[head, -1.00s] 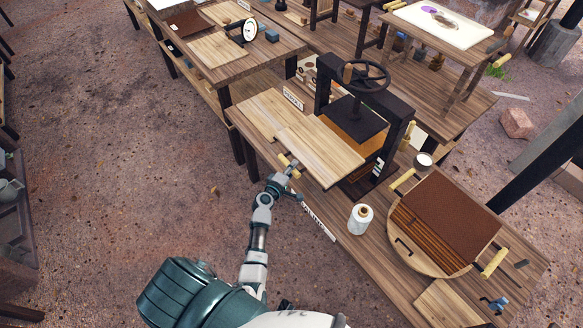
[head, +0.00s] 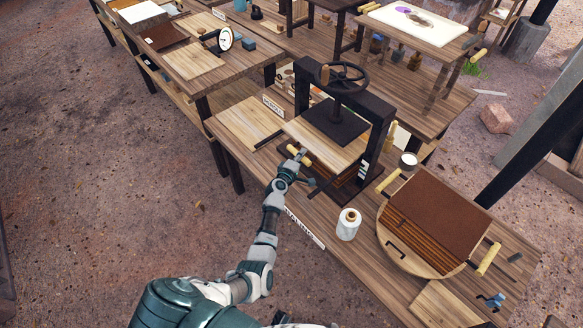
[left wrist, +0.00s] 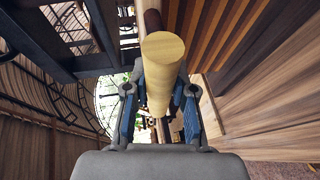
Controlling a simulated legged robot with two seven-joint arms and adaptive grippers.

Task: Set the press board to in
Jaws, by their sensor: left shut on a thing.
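The press board (head: 322,143) is a pale wooden board lying partly inside the black press (head: 362,120), under its dark platen (head: 335,122). Its front part sticks out toward me. A yellow wooden handle (head: 306,159) sits at its front edge. My left gripper (head: 297,156) is shut on this handle. In the left wrist view the round end of the handle (left wrist: 163,47) points at the camera, between the gripper's fingers (left wrist: 158,105). My right gripper is not in view.
A second pale board (head: 250,121) lies left of the press. A white bottle (head: 348,226) stands at the bench's front edge, with a round tub (head: 418,265) under a brown sheet (head: 436,218) to its right. A handwheel (head: 343,78) tops the press.

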